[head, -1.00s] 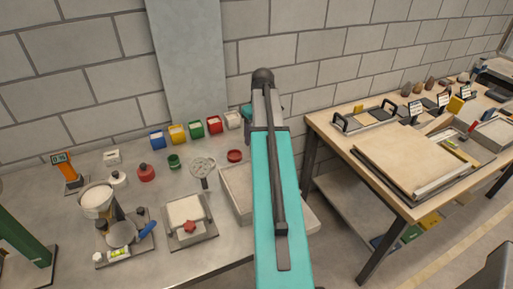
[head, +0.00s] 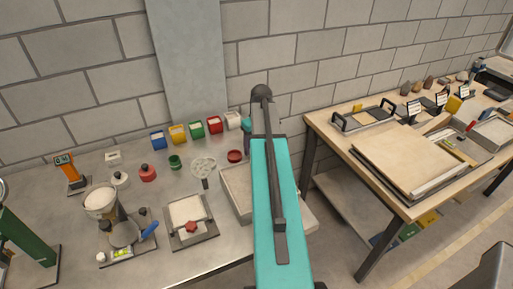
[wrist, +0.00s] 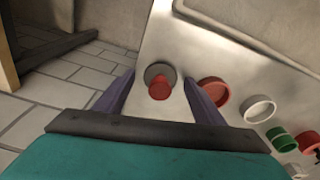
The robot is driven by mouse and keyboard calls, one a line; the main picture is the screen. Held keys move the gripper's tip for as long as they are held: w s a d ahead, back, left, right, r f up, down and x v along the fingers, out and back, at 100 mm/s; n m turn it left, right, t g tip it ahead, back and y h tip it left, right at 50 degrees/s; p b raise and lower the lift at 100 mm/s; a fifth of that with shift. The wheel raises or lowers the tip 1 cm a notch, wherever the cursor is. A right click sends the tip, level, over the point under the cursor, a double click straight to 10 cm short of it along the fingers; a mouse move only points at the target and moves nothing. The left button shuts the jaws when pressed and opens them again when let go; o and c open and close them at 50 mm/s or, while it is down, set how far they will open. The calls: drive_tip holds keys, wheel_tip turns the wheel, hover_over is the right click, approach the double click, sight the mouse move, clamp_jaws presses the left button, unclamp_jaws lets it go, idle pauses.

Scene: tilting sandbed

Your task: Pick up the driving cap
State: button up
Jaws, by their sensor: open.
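A red round knob on a grey disc, seemingly the driving cap (wrist: 160,90), stands on the pale bench top in the wrist view. My gripper (wrist: 159,77) is open, with one purple finger on each side of the red knob in that view. I cannot tell how far above it the fingers are, and no contact shows. In the head view my teal arm covers that spot, so the cap is hidden there. Only a small part of my gripper (head: 247,130) shows beside the arm, near the wall.
A red ring (wrist: 215,92) lies close to the right finger; it also shows in the head view (head: 235,156). A white ring (wrist: 259,109) and a green cup (wrist: 281,139) lie beyond. A sand tray (head: 237,190) is nearby. A wooden table (head: 420,200) stands right.

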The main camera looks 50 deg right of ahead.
idle(0.3)
drive_tip(key=c, duration=1.1)
drive_tip(key=shift+r, duration=0.2)
drive_tip(key=shift+r+b, duration=1.45)
drive_tip(key=shift+r, duration=3.4)
drive_tip(key=shift+s, duration=0.15)
